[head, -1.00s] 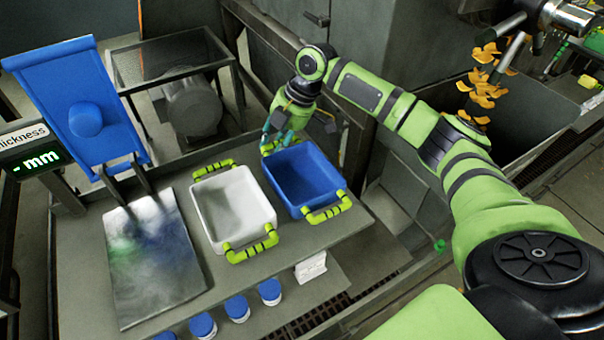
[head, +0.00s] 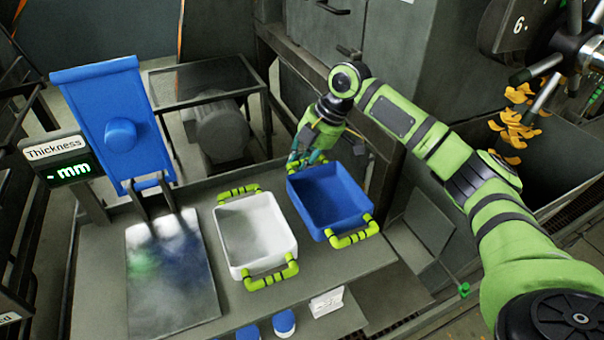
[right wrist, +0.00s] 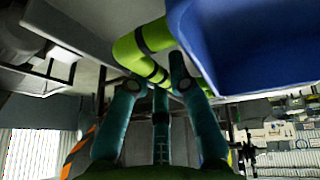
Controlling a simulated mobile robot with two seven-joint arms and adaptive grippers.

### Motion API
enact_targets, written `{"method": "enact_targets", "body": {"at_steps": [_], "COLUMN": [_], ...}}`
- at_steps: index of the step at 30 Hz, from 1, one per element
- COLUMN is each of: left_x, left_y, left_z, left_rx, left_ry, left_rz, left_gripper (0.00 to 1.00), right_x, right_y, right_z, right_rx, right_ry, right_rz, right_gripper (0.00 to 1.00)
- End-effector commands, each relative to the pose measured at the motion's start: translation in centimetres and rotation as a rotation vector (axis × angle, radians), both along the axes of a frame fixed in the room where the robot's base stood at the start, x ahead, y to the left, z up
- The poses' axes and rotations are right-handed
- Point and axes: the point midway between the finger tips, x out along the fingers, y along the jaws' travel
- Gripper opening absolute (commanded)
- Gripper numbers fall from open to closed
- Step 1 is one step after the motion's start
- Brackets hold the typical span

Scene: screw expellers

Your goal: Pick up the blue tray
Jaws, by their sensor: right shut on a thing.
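The blue tray (head: 330,197) is on the right side of the bench top in the head view, with green and black handles at its near and far ends. My right gripper (head: 306,160) is at its far end, shut on the far handle. In the right wrist view the teal fingers (right wrist: 160,88) close around the green handle (right wrist: 146,42), and the tray's blue wall (right wrist: 250,45) fills the upper right. I cannot tell whether the tray touches the bench. My left gripper is not in view.
A white tray (head: 254,236) with similar handles stands just left of the blue one. A stained plate (head: 170,275) and a thickness display (head: 66,160) are farther left. Blue-capped jars (head: 284,322) stand at the front. Orange flakes (head: 515,125) fall at the right.

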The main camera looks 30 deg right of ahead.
Motion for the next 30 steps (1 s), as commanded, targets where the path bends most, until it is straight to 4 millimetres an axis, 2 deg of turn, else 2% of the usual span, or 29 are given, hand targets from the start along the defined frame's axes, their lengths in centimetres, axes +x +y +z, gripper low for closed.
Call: {"method": "enact_targets", "body": {"at_steps": [2,9,15,21,30], "left_x": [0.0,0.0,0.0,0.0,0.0], "left_y": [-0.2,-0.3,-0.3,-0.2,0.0], "left_z": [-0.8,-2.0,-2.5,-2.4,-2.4], "left_rx": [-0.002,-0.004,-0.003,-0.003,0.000], "left_ry": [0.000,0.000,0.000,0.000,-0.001], "left_rz": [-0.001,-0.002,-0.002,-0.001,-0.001], "left_gripper": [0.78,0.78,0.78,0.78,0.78], "right_x": [0.2,1.2,1.7,2.0,2.1], "right_y": [-0.4,-5.8,-9.3,-11.0,-11.5], "right_z": [1.4,4.6,6.9,7.9,8.1], "right_rx": [0.001,0.003,0.005,0.002,0.001], "right_ry": [-0.007,-0.003,-0.002,-0.001,0.000], "right_rz": [-0.002,-0.007,-0.003,0.000,0.001], "right_gripper": [0.00,0.00,0.00,0.00,0.00]}}
